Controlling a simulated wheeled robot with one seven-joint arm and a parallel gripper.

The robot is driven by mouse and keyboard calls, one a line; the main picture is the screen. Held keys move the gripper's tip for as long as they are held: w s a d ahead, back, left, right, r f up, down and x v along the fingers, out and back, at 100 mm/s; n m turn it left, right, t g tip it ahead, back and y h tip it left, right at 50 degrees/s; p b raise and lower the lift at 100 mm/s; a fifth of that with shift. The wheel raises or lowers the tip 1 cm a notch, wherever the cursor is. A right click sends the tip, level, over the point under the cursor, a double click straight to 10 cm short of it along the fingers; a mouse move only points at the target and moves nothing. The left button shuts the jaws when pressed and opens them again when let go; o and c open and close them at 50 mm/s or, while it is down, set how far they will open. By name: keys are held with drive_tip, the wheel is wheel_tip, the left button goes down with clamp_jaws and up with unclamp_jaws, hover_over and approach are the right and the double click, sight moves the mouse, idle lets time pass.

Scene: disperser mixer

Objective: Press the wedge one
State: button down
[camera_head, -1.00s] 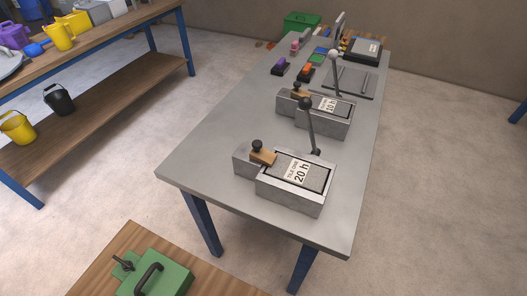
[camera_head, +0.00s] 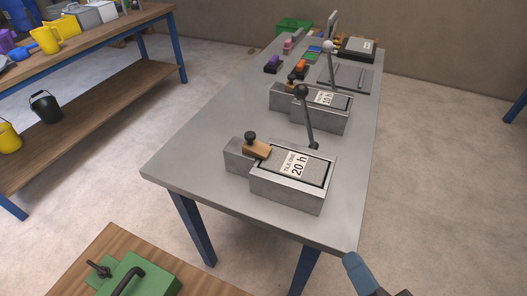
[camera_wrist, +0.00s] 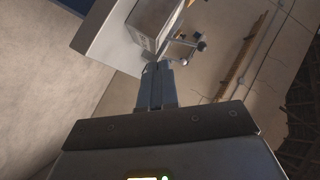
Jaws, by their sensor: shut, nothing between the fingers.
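A tan wedge (camera_head: 257,149) with a black knob (camera_head: 250,137) lies at the left end of the nearest grey metal fixture (camera_head: 287,192). This fixture holds a tile labelled "TILE ONE 20 h" (camera_head: 293,164) and has a lever with a dark ball (camera_head: 302,91). A second wedge (camera_head: 284,87) sits on the similar fixture (camera_head: 318,115) behind it, labelled 10 h. My gripper (camera_wrist: 153,68) is shut and empty in the wrist view. Its blue-grey tip (camera_head: 352,261) shows at the lower right of the head view, in front of the table and apart from both wedges.
The grey table (camera_head: 215,125) has clear room left of the fixtures. Coloured blocks (camera_head: 273,64) and a flat dark device (camera_head: 356,48) lie farther back. A wooden surface with a green box (camera_head: 150,277) is at the lower left. Shelving (camera_head: 90,90) stands left.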

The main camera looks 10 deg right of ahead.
sight(254, 138)
drive_tip(key=w+a+r+y+b, duration=0.1)
drive_tip(key=w+a+y+b, duration=0.1)
drive_tip(key=w, duration=0.6)
drive_tip(key=w+a+r+m+g+y+b, duration=0.1)
drive_tip(key=w+a+r+y+b, duration=0.1)
drive_tip(key=w+y+b, duration=0.3)
drive_tip(key=shift+w+m+y+b, duration=0.3)
drive_tip(key=shift+w, duration=1.95)
drive_tip(key=shift+r, duration=0.1)
drive_tip(key=p+x, duration=0.1)
drive_tip(key=x, duration=1.3)
